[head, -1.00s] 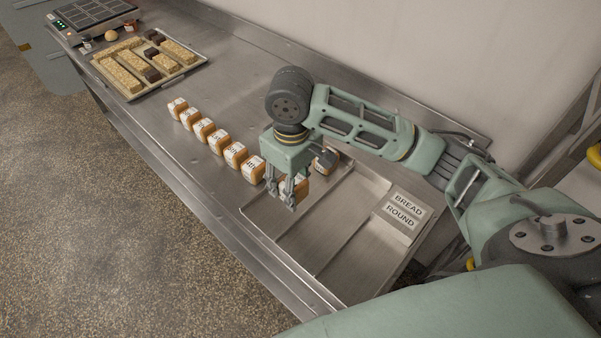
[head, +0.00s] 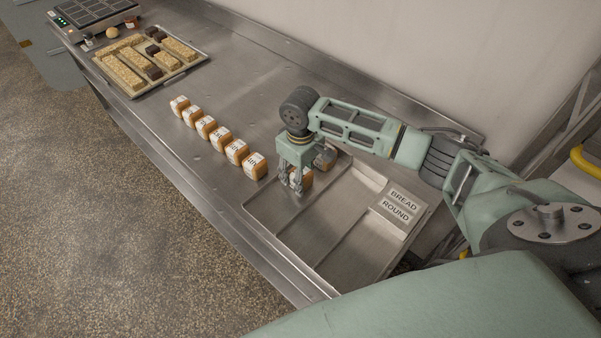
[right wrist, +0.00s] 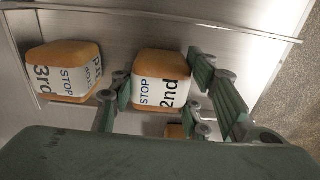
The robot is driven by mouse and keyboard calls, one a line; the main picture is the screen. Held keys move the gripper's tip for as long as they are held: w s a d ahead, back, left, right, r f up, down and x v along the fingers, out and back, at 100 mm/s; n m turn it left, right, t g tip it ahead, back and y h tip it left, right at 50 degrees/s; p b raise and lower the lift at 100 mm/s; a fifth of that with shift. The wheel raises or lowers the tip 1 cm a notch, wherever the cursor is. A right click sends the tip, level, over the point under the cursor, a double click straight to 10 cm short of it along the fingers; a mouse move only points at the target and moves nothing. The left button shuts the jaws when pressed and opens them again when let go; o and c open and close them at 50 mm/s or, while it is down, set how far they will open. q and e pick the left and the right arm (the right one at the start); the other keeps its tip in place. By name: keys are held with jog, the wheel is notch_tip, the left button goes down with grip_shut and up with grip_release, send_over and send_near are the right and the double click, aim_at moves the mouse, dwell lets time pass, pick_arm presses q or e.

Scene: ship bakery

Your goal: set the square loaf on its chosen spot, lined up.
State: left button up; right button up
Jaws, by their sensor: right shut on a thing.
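My right gripper (head: 297,185) is shut on a square loaf (right wrist: 160,90) with a white band reading "2nd STOP". In the head view it is at the far left end of the divided metal tray (head: 345,272); the fingers partly cover the loaf. Whether the loaf touches the tray floor I cannot tell. A second square loaf (right wrist: 62,72), banded "3rd STOP", sits beside it with a gap in the right wrist view. In the head view a loaf (head: 326,158) shows behind the gripper, partly hidden. My left gripper is out of view.
A row of several banded loaves (head: 220,139) runs along the steel counter left of the tray. "BREAD" and "ROUND" labels (head: 399,207) mark the tray's right end. A tray of bars and dark blocks (head: 135,88) lies farther back. Most of the divided tray is empty.

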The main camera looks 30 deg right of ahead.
jog(key=shift+s+a+f, duration=0.1)
jog(key=o, duration=0.9)
jog(key=shift+o, duration=1.4)
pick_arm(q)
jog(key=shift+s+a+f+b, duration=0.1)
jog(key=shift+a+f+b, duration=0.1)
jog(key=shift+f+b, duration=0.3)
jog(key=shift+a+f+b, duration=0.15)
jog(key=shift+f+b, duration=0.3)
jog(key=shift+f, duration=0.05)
pick_arm(e)
notch_tip(320, 180, up, 12)
jog(key=shift+a, duration=0.1)
